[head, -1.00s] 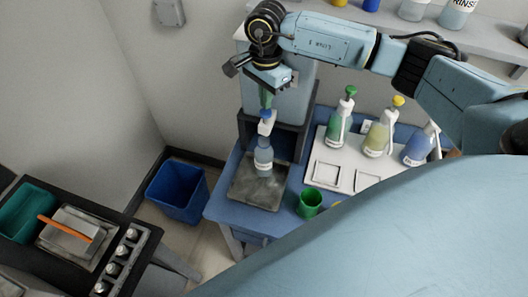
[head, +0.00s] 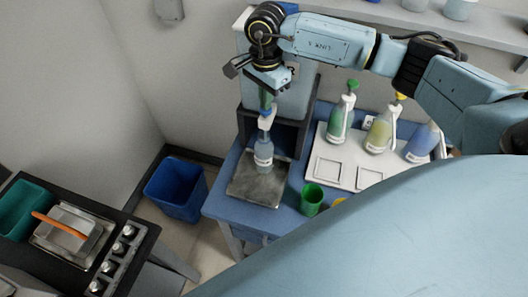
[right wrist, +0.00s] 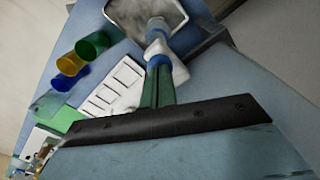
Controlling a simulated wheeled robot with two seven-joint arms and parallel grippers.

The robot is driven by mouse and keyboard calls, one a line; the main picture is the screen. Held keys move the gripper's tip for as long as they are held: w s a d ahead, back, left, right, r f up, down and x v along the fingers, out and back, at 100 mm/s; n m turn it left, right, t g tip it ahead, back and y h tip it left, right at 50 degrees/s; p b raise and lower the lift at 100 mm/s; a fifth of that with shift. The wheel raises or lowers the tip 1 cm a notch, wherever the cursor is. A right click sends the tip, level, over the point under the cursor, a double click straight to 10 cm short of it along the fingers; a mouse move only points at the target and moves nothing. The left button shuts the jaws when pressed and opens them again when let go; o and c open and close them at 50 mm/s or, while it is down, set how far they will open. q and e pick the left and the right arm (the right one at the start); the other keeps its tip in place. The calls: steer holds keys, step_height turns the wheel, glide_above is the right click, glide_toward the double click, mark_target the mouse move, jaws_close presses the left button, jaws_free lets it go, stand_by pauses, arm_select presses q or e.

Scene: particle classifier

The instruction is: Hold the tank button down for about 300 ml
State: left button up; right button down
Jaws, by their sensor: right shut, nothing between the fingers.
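The grey-blue tank (head: 290,98) stands at the back of the blue table, above a dark recess. I cannot make out its button; my right arm covers part of the tank. A clear bottle (head: 263,152) with a blue and white top stands upright on a grey metal plate (head: 248,188) in front of the recess. My right gripper (head: 266,104) points down, its green fingers shut and empty, just above the bottle's top. In the right wrist view the fingertips (right wrist: 157,70) overlap the blue part of that top; I cannot tell whether they touch. My left gripper is out of view.
A white tray (head: 318,188) right of the plate holds several bottles with coloured tops. A green cup (head: 312,198) stands near the table's front edge. A blue bin (head: 177,190) is on the floor. A dark bench (head: 150,250) is at left.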

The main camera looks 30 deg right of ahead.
steer(key=shift+r+p, duration=1.9)
steer(key=shift+r, duration=1.6)
steer(key=shift+f, duration=0.1)
